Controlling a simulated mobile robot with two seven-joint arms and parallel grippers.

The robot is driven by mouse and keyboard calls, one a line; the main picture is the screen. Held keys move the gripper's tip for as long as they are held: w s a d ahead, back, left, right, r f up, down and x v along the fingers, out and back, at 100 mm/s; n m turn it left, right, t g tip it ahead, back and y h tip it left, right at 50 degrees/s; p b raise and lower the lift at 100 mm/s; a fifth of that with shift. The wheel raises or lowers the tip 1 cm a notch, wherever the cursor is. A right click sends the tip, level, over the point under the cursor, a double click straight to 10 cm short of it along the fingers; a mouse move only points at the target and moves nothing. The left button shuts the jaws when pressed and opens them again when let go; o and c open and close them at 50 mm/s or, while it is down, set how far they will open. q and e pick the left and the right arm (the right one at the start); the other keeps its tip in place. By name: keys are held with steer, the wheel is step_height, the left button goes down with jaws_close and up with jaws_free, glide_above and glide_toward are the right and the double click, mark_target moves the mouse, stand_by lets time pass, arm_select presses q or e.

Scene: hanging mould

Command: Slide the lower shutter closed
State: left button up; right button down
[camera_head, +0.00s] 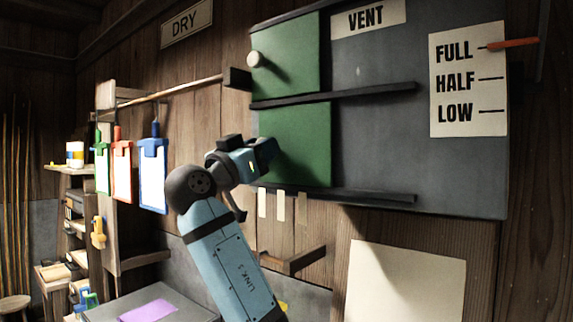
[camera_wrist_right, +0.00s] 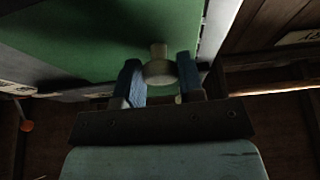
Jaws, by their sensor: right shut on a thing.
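The lower shutter (camera_head: 305,145) is a green panel between two dark rails, at the left end of a grey board (camera_head: 460,180) in the head view. Its green face fills the upper part of the right wrist view (camera_wrist_right: 85,30). My right gripper (camera_head: 266,152) is at the left part of the lower shutter and hides its knob in the head view. In the right wrist view, the pale round knob (camera_wrist_right: 159,70) sits between the two blue fingers (camera_wrist_right: 160,80), and the gripper is shut on it. My left gripper is in neither view.
The upper shutter (camera_head: 297,45), also green with a pale knob (camera_head: 255,59), sits above the middle rail (camera_head: 370,91). A FULL/HALF/LOW card (camera_head: 468,115) has an orange pointer (camera_head: 513,44) at FULL. Coloured clipboards (camera_head: 152,175) hang at left.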

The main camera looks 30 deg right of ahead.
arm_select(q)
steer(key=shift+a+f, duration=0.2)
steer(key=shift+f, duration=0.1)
arm_select(e)
steer(key=shift+w+a+r, duration=0.1)
steer(key=shift+w+a, duration=0.15)
steer(key=shift+w, duration=0.3)
steer(key=shift+w+a, duration=0.2)
steer(key=shift+w, duration=0.3)
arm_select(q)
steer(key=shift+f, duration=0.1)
arm_select(e)
steer(key=c, duration=1)
jaws_free()
steer(key=shift+o, duration=1.2)
steer(key=shift+w+a, duration=0.15)
steer(key=shift+w, duration=0.1)
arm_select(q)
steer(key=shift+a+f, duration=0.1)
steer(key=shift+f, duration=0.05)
arm_select(e)
steer(key=shift+s, duration=0.1)
